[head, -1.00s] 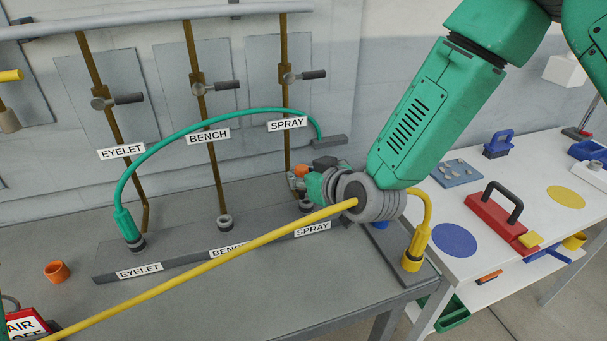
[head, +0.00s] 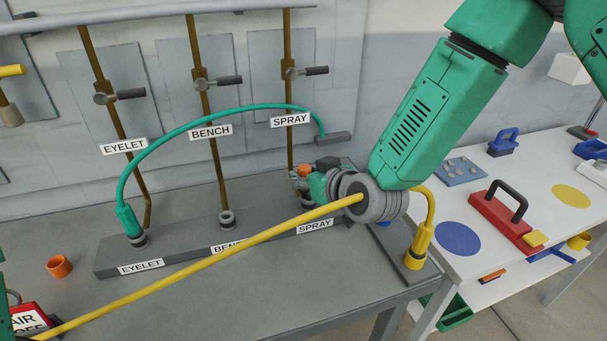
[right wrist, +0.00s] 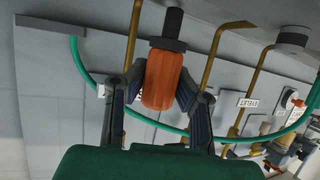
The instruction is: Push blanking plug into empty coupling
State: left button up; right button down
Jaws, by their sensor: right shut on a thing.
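My right gripper (right wrist: 154,90) is shut on the orange blanking plug (right wrist: 162,82), which has a ribbed body and a black collar and stem pointing away from the palm. In the head view the plug (head: 304,170) shows small beside the fingers, above the SPRAY end of the grey block. The SPRAY coupling (head: 306,204) is partly hidden by the gripper. The BENCH coupling (head: 226,220) stands open with no hose. The EYELET coupling (head: 138,239) has the green hose (head: 127,218) in it. My left gripper is not in view.
An orange cup-like piece (head: 59,266) stands at left. A white table (head: 480,275) stands at right.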

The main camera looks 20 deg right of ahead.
jog(key=shift+d, duration=0.2)
jog(key=shift+d, duration=0.5)
jog(key=shift+a, duration=0.2)
dwell(0.9)
jog(key=shift+f+b, duration=0.8)
jog(key=shift+f, duration=0.55)
jog(key=c, duration=1.3)
grip_release()
jog(key=shift+r, duration=0.1)
jog(key=shift+r+p, duration=2.05)
jog(key=shift+r, duration=0.45)
